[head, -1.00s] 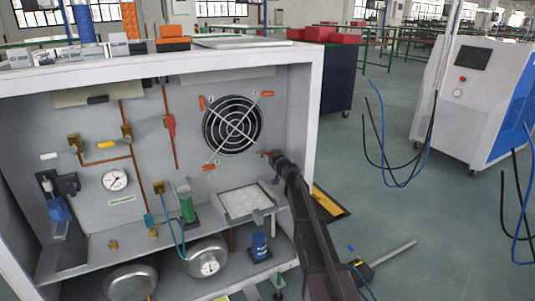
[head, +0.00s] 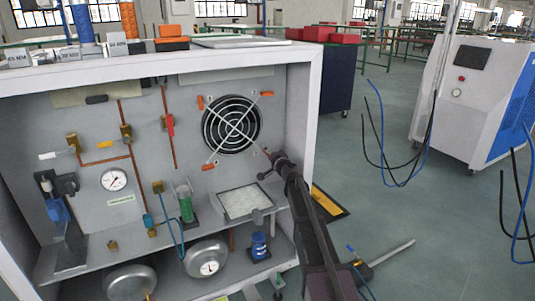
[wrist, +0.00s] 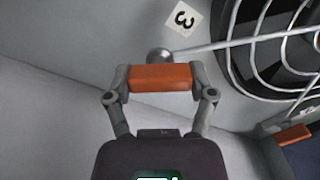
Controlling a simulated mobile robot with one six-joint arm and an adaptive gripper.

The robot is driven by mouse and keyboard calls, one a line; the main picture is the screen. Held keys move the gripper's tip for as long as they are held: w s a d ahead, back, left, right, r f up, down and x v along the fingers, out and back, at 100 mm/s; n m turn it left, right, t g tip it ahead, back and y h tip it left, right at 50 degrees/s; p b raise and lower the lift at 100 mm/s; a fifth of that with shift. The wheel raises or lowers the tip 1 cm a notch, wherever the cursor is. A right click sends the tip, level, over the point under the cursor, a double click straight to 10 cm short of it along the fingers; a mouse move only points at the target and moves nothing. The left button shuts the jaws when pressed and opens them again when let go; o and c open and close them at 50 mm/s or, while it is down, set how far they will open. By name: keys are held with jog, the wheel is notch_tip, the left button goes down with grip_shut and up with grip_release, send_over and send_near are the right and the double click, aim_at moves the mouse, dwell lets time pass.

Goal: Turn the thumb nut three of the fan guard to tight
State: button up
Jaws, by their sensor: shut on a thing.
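The round fan guard (head: 231,125) of metal rings is on the grey back panel, with a dark fan opening behind it. Thumb nut three (wrist: 162,78) is an orange bar at the end of a guard arm, beside a white label "3" (wrist: 183,18) in the wrist view. My gripper (wrist: 162,82) is shut on it, one finger at each end of the bar. In the head view my gripper (head: 267,163) is at the guard's lower right and hides most of this nut. Other orange thumb nuts show at the upper left (head: 200,103), upper right (head: 267,93) and lower left (head: 208,166).
The cabinet's right side wall (head: 302,125) stands close beside my gripper. Below are a tilted white tray (head: 245,202) and a shelf with a blue container (head: 259,245). Copper pipes with valves and a gauge (head: 114,179) are on the left.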

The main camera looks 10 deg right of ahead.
jog(key=m, duration=0.6)
jog(key=shift+w+f+m, duration=0.1)
jog(key=shift+w+m, duration=0.05)
jog(key=shift+m, duration=0.15)
dwell(0.3)
jog(key=o, duration=1.1)
jog(key=v, duration=1.2)
